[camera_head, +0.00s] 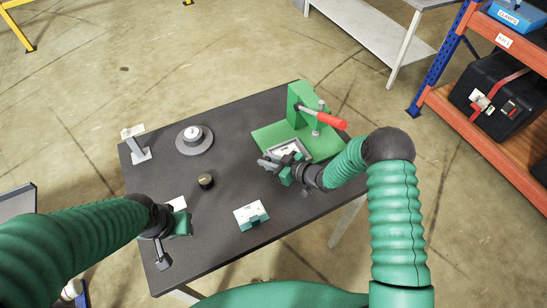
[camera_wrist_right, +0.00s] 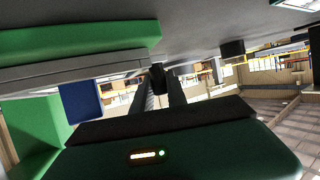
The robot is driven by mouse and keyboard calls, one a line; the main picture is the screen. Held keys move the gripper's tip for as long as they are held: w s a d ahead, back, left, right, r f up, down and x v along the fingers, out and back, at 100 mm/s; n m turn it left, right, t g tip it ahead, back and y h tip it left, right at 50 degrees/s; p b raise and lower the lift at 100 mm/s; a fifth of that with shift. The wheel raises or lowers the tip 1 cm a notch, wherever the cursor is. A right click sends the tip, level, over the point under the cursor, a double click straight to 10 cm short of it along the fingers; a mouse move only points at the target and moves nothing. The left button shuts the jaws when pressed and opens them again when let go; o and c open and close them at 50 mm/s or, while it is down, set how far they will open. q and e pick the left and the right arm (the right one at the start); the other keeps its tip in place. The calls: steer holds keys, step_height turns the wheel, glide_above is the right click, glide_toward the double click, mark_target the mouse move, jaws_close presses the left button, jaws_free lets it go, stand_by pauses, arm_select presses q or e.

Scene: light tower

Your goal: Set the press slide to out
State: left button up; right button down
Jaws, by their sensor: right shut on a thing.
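The green press (camera_head: 301,105) with its red lever (camera_head: 322,118) stands at the back right of the dark table. Its grey slide (camera_head: 289,149) lies at the front left of the green base, partly hidden by my right gripper. My right gripper (camera_head: 268,164) is at the slide's near end, shut on a small black knob. In the right wrist view the knob (camera_wrist_right: 158,76) is between the fingertips, below the grey slab of the slide (camera_wrist_right: 75,73).
A grey round stand (camera_head: 194,140), a small dark knob (camera_head: 206,181) and a white-and-teal box (camera_head: 251,215) stand on the table (camera_head: 225,200). A grey bracket (camera_head: 140,154) is at the left edge. An orange shelf (camera_head: 470,125) stands at right.

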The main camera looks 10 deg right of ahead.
steer(key=c, duration=1.8)
jaws_free()
steer(key=o, duration=0.5)
steer(key=shift+a, duration=0.45)
steer(key=shift+s+d, duration=0.1)
steer(key=shift+d, duration=0.2)
arm_select(q)
steer(key=shift+a+f+b, duration=0.1)
steer(key=shift+f+b, duration=0.65)
steer(key=shift+f, duration=0.05)
arm_select(e)
steer(key=v, duration=1.6)
steer(key=shift+s+r, duration=0.1)
steer(key=shift+s, duration=0.05)
